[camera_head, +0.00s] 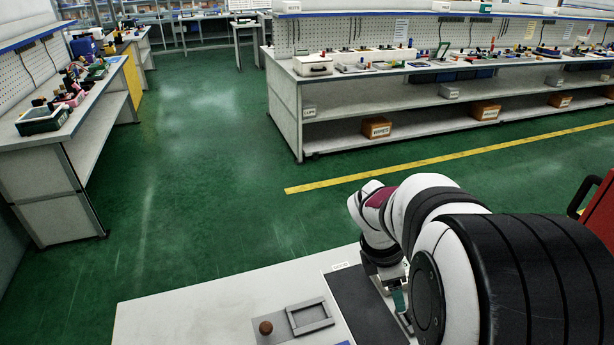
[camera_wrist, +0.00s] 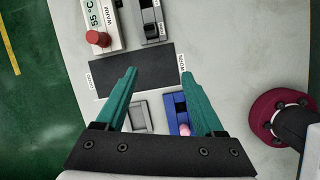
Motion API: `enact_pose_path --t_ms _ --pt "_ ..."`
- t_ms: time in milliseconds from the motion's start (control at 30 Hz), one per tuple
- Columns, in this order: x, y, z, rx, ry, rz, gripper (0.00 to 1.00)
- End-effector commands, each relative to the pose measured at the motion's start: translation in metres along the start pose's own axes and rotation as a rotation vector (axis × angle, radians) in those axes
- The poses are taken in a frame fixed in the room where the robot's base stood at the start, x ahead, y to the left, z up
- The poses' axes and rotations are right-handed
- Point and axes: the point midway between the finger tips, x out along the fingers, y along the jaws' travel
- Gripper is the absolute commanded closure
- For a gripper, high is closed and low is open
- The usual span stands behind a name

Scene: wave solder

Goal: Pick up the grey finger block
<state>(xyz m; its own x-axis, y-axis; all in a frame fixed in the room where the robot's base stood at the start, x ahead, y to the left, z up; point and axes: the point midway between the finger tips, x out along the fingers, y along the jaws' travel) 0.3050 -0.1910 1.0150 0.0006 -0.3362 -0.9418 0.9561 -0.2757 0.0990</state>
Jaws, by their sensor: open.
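My gripper has two teal fingers, spread apart and pointing down over the table in the wrist view (camera_wrist: 160,85); nothing is held between them. In the head view my gripper (camera_head: 397,297) hangs over the table's far right part, partly hidden by my arm. A small grey piece with a raised rim (camera_wrist: 140,116) lies between the fingers in the wrist view, beside a blue piece (camera_wrist: 173,110) with a pink part. A grey piece on a dark base (camera_wrist: 150,20) lies beyond the fingertips. I cannot tell which grey piece is the finger block.
A black mat (camera_wrist: 130,78) lies flat on the pale table (camera_head: 180,315). A box with a red knob (camera_wrist: 98,38) and a "55 °C" label stands beyond it. A grey frame (camera_head: 310,317) shows in the head view. Shelved workbenches (camera_head: 390,110) stand across the green floor.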

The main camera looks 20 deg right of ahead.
Motion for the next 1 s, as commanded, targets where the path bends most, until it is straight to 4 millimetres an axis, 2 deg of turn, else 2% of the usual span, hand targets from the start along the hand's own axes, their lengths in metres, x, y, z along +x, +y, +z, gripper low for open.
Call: enact_pose_path --t_ms 67,167,300,600,767,900,1000 --pt "0.019 0.016 0.015 -0.177 -0.033 0.001 0.3" --pt "0.028 0.025 0.023 -0.288 -0.051 0.005 0.3" --pt "0.037 0.025 0.024 -0.298 -0.052 0.003 0.3" --pt "0.117 0.024 0.026 -0.294 -0.049 0.001 0.3" --pt "0.138 0.025 0.028 -0.294 -0.05 0.003 0.3" --pt "0.167 0.024 0.029 -0.294 -0.048 0.001 0.3" --pt "0.181 0.025 0.03 -0.292 -0.049 0.003 0.3"
